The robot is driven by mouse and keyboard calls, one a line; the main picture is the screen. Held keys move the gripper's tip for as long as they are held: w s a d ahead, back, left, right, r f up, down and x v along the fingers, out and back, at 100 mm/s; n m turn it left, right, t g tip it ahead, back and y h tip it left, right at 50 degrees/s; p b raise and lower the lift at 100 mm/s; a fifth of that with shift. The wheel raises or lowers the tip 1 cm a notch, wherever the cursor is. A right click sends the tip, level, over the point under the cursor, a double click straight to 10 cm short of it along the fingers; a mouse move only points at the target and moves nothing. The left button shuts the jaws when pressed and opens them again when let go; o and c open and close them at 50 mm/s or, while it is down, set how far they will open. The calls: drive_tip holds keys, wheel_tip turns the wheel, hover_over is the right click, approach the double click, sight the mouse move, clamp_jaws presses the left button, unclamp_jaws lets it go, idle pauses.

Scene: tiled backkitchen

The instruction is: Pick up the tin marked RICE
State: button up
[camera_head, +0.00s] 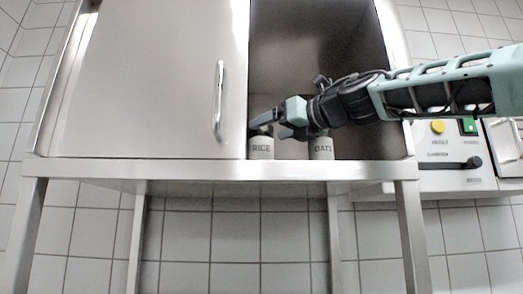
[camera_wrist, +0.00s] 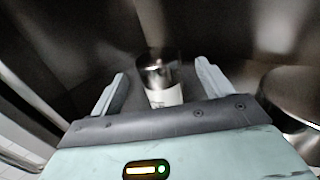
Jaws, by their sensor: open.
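The tin marked RICE (camera_head: 261,148) stands upright at the left of the open cabinet bay, beside the edge of the sliding door. A second tin marked OATS (camera_head: 321,148) stands to its right, partly behind my arm. My gripper (camera_head: 268,124) reaches in from the right, open, with its fingers at the top of the RICE tin. In the wrist view a metal-topped tin with a pale label (camera_wrist: 162,78) lies between the open fingers of my gripper (camera_wrist: 160,84). Its lettering cannot be read there, and I cannot tell whether either finger touches it.
The steel cabinet door (camera_head: 150,75) covers the left half and has a vertical handle (camera_head: 219,95). The bay's right wall (camera_head: 372,60) is close to my arm. A control panel (camera_head: 450,150) with buttons and a lever stands at the right. Another shiny round object (camera_wrist: 295,92) shows at the wrist view's right.

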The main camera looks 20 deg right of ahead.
sight(256, 134)
drive_tip(key=shift+p+x, duration=0.75)
drive_tip(key=shift+x, duration=2.3)
drive_tip(key=c, duration=1.3)
